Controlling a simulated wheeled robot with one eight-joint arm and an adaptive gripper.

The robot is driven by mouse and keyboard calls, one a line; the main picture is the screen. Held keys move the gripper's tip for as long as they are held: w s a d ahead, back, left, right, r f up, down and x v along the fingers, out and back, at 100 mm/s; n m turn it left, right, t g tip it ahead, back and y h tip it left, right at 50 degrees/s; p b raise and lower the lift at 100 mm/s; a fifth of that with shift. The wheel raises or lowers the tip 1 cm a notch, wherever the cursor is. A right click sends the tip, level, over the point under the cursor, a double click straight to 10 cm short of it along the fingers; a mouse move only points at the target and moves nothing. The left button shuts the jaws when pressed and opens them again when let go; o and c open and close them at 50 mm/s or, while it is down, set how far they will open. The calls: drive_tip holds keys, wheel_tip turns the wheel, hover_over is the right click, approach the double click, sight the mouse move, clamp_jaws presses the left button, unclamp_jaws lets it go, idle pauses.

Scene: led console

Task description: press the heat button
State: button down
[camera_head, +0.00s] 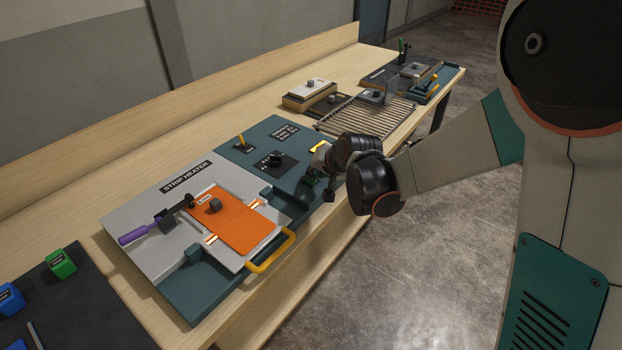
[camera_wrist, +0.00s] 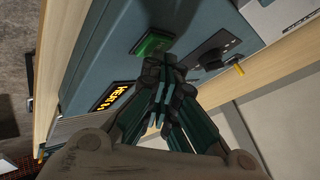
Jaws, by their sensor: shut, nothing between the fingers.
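My gripper also shows in the wrist view (camera_wrist: 160,68). It is shut and empty, with its fingertips at the edge of the button. I cannot tell whether they touch it. The gripper hides part of the button and console in the head view.
The teal panel has a black knob (camera_head: 275,159) and a yellow lever (camera_head: 240,142). To its left is the strip heater (camera_head: 166,200) with an orange plate (camera_head: 235,224), a purple-handled clamp (camera_head: 140,233) and a yellow handle (camera_head: 271,252). A slatted rack (camera_head: 352,118) stands beyond the gripper.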

sight(316, 179)
drive_tip(key=shift+r+p, duration=0.3)
drive_tip(key=shift+r, duration=0.3)
drive_tip(key=shift+r+p, duration=1.7)
drive_tip(key=shift+r, duration=0.8)
drive_tip(key=s+d+r+n+h, duration=0.2)
drive_tip(key=s+d+r, duration=0.75)
drive_tip(key=s, duration=0.35)
drive_tip(key=s+d+h, duration=0.1)
drive_tip(key=s+d, duration=0.3)
drive_tip(key=s, duration=0.5)
drive_tip(key=s+d+f+n+g+h, duration=0.1)
drive_tip(key=s+d, duration=0.4)
drive_tip(key=s, duration=0.4)
drive_tip(key=shift+s+f, duration=0.15)
drive_tip(key=shift+f, duration=0.05)
